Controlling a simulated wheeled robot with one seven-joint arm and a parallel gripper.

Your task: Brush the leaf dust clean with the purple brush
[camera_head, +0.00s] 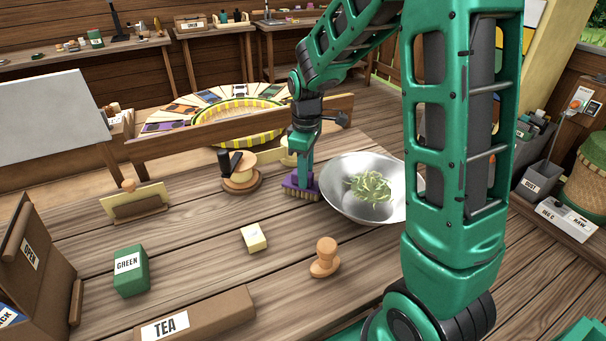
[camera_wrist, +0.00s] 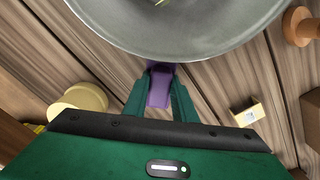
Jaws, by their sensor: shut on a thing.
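My gripper (camera_head: 303,172) is shut on the purple brush (camera_head: 300,187), which is upright with its pale bristles down at the table, just left of the metal pan. The brush handle also shows between my fingers in the wrist view (camera_wrist: 160,88). The wide silver pan (camera_head: 345,200) sits on the wooden table and holds a clump of green leaves (camera_head: 369,187). In the wrist view the pan's rim (camera_wrist: 165,48) is just beyond the brush. I cannot make out leaf dust in either view.
Left of the brush stands a round wooden stand with a black handle (camera_head: 240,178). A pale yellow block (camera_head: 253,238), a wooden knob (camera_head: 325,258), a green box (camera_head: 130,270) and a TEA box (camera_head: 195,318) are nearer. Bare tabletop lies between them.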

